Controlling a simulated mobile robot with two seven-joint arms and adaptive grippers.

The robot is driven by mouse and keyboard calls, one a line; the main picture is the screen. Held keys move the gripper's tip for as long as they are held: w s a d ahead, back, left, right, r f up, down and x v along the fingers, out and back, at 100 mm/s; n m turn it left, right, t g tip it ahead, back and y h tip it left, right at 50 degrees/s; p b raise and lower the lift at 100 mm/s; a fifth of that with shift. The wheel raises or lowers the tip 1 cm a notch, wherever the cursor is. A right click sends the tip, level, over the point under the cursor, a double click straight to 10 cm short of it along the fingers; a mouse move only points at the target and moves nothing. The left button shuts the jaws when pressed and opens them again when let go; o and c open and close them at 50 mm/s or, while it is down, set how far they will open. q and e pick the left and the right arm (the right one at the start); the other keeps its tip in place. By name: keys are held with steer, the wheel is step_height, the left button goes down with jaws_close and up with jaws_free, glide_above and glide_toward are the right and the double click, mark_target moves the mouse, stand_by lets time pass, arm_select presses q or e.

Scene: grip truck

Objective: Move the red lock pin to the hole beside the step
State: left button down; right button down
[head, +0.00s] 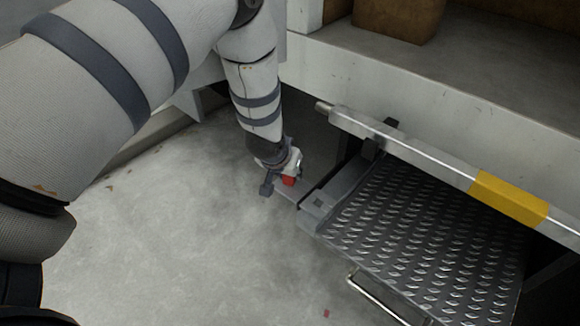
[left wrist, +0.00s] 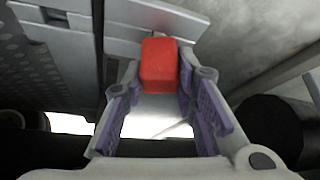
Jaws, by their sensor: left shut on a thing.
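The red lock pin (head: 289,180) is at the tip of my left gripper (head: 280,181) in the head view. In the left wrist view the pin's red block (left wrist: 160,64) sits between the fingers of my left gripper (left wrist: 160,85), which is shut on it. The step (head: 430,235) is a grey tread plate. A flat bracket (head: 318,202) runs along its left side, just right of the gripper. The bracket also shows in the left wrist view (left wrist: 135,35). The pin's lower end and the hole are hidden. My right gripper is not in view.
A metal bar with a yellow band (head: 510,198) runs above the step, below the truck bed's edge (head: 440,105). A thin handle (head: 375,300) sticks out at the step's front. A box (head: 398,18) stands on the bed. The concrete floor (head: 190,240) is clear at left.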

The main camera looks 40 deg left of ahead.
arm_select(q)
steer(key=shift+f, duration=0.15)
stand_by(0.4)
steer(key=c, duration=1.2)
jaws_free()
